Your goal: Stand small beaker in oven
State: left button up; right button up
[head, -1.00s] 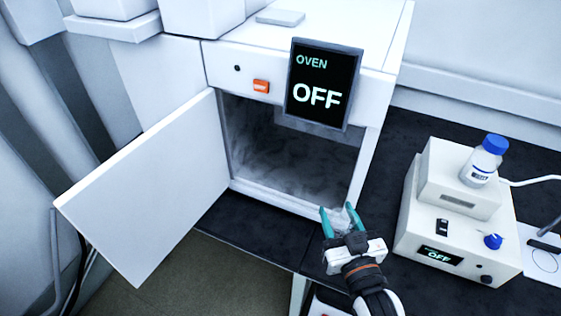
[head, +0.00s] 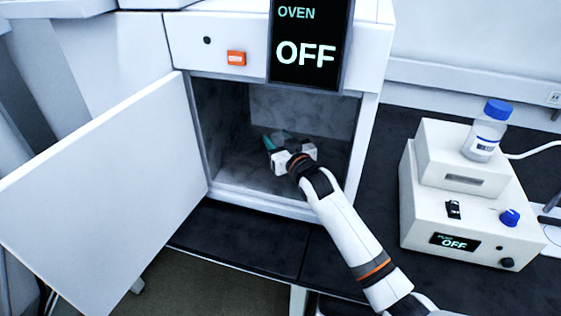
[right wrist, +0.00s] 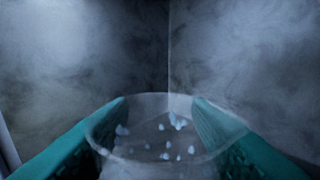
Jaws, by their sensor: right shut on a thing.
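The oven (head: 183,40) stands open, and its door (head: 95,185) is swung out to the left. Its display (head: 308,45) reads OFF. My right arm reaches through the doorway, and my right gripper (head: 278,139) is inside the chamber, above the floor's middle. In the right wrist view the gripper's teal fingers (right wrist: 165,135) are shut on the clear small beaker (right wrist: 165,100), one on each side of it. The beaker's round rim shows, with several pale flecks seen through it. Its base is hidden, so I cannot tell whether it touches the oven floor. My left gripper is out of view.
The chamber's grey marbled walls (head: 222,110) surround my gripper, with no other object visible inside. Right of the oven, a white device (head: 420,215) reading OFF carries a blue-capped bottle (head: 487,135). Dark bench top (head: 395,140) lies bare between them.

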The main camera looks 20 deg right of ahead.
jog(key=shift+f, duration=2.9)
jog(key=o, duration=1)
jog(key=shift+f, duration=0.1)
jog(key=s, duration=0.4)
jog(key=s+d, duration=0.1)
jog(key=s, duration=0.3)
jog(key=s+d, duration=0.1)
jog(key=s, duration=0.3)
jog(key=shift+r, duration=0.2)
